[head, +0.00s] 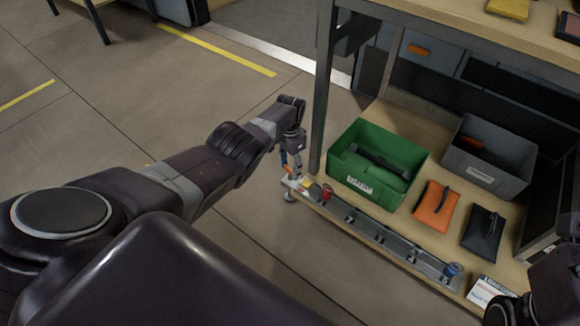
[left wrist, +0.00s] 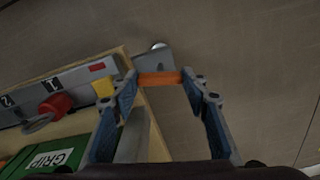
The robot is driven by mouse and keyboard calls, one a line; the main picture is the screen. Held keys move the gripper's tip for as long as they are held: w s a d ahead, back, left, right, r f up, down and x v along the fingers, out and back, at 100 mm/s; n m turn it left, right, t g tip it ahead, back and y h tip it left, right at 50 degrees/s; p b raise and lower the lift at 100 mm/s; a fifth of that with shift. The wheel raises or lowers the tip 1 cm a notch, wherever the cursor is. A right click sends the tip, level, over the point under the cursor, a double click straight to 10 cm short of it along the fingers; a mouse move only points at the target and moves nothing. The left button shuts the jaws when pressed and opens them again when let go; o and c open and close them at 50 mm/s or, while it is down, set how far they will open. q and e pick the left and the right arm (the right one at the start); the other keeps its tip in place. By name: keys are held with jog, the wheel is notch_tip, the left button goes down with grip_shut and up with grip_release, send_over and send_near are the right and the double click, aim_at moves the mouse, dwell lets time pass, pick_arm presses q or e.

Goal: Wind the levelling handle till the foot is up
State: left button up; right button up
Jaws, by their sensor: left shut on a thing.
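My left gripper (head: 290,160) is at the near left corner of the low wooden shelf. In the left wrist view my left gripper (left wrist: 166,85) is shut on the orange levelling handle (left wrist: 158,78), which lies across between its blue-padded fingers. The handle also shows as a small orange spot in the head view (head: 284,158). A round metal foot (head: 289,198) shows below the shelf corner; a bright round metal part beyond the handle (left wrist: 160,45) is probably the same foot. I cannot tell its height above the floor. My right gripper is out of view; only dark right arm parts show.
A metal rail (head: 375,232) with a red knob (head: 326,193) and a blue knob (head: 453,269) runs along the shelf's front edge. A green crate (head: 340,178), grey crate (head: 487,178), orange pouch (head: 436,205) and black pouch (head: 483,233) stand behind. A post (head: 322,90) rises close by.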

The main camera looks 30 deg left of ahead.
pick_arm(q)
jog(key=n, duration=1.2)
jog(key=shift+n, duration=0.4)
jog(key=n, duration=1.3)
jog(key=o, duration=0.9)
jog(key=shift+r, duration=0.15)
